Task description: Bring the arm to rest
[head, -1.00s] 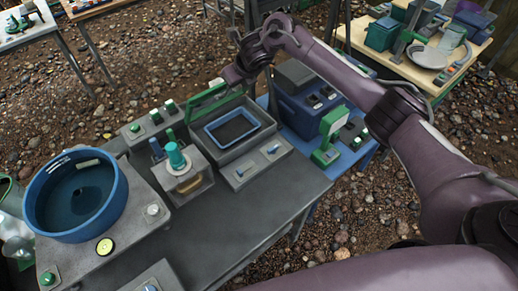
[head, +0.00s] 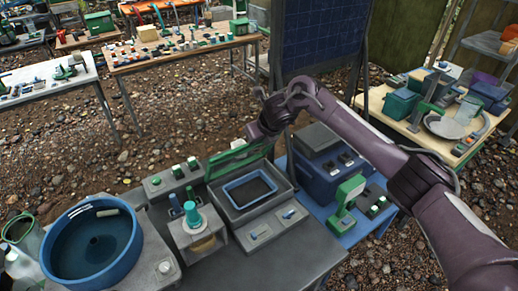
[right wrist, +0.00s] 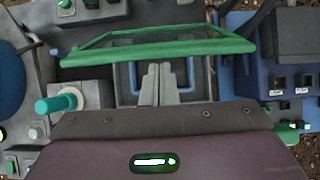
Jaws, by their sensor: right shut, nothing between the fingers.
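My right arm comes in from the right in the head view, bent at the elbow. Its gripper (head: 254,132) is just above the raised green-framed lid (head: 238,160) of a grey box; I cannot tell whether they touch. In the right wrist view the two grey fingers (right wrist: 155,84) are together and empty, in front of the green frame (right wrist: 160,52) and the blue-rimmed tray (right wrist: 133,75). My left gripper is not in view.
A blue round tub (head: 92,245) and a teal-topped device (head: 192,215) stand left of the grey box (head: 285,210). A blue case (head: 318,170) and green device (head: 345,197) are at its right. A dark panel (head: 322,40) stands behind. The bench front (head: 295,258) is clear.

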